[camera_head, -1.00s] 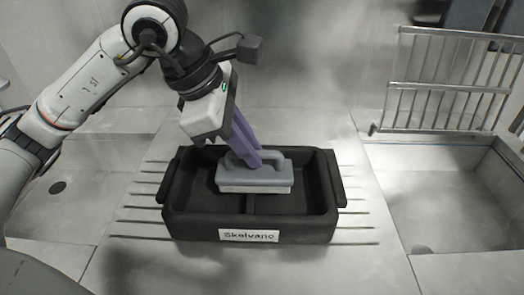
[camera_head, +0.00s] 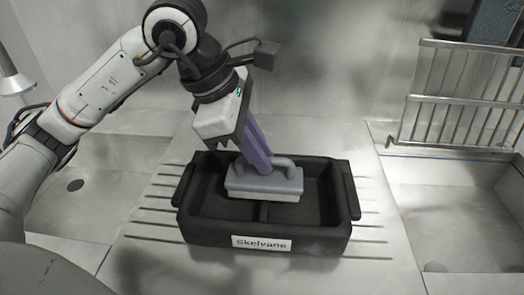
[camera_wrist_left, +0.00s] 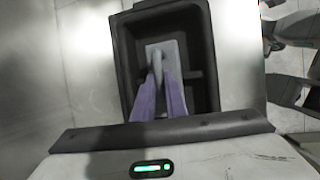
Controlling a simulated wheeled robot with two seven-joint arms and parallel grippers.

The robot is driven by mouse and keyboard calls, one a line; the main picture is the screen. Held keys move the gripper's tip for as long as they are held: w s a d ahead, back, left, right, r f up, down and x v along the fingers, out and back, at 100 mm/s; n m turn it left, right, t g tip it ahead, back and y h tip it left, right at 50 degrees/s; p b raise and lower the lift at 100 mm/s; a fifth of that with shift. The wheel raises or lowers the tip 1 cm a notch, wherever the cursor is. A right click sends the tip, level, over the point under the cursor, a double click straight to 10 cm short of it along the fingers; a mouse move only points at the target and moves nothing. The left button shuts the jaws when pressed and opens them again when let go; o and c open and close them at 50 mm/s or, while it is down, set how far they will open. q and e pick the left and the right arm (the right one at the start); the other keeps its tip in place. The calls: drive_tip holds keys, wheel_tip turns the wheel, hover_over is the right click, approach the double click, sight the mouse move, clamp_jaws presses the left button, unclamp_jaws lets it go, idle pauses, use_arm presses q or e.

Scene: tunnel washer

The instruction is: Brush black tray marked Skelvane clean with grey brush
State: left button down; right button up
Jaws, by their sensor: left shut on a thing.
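The black tray (camera_head: 325,240) stands on the ribbed steel drainboard, with a white label reading "Skelvane" on its front wall. A low divider crosses its floor. The grey brush (camera_head: 262,184) with a loop handle and pale underside is inside the tray, near its middle. I cannot tell whether its bristles touch the floor. My left gripper (camera_head: 262,168), with purple fingers, reaches down from above and is shut on the brush handle. In the left wrist view the brush (camera_wrist_left: 168,50) shows between the fingers, inside the tray (camera_wrist_left: 205,45). My right gripper is not in view.
A sunken steel basin (camera_head: 450,215) lies right of the drainboard, with a metal rack (camera_head: 465,95) standing behind it. Another basin with a dark drain (camera_head: 76,185) lies on the left. The ribbed drainboard (camera_head: 155,222) around the tray is clear.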

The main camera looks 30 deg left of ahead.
use_arm(q)
wheel_tip(320, 180, up, 8)
drive_tip(key=p, duration=0.5)
drive_tip(key=shift+w+r, duration=0.1)
drive_tip(key=shift+r, duration=0.05)
drive_tip(key=shift+r+p, duration=0.4)
drive_tip(key=shift+r, duration=0.05)
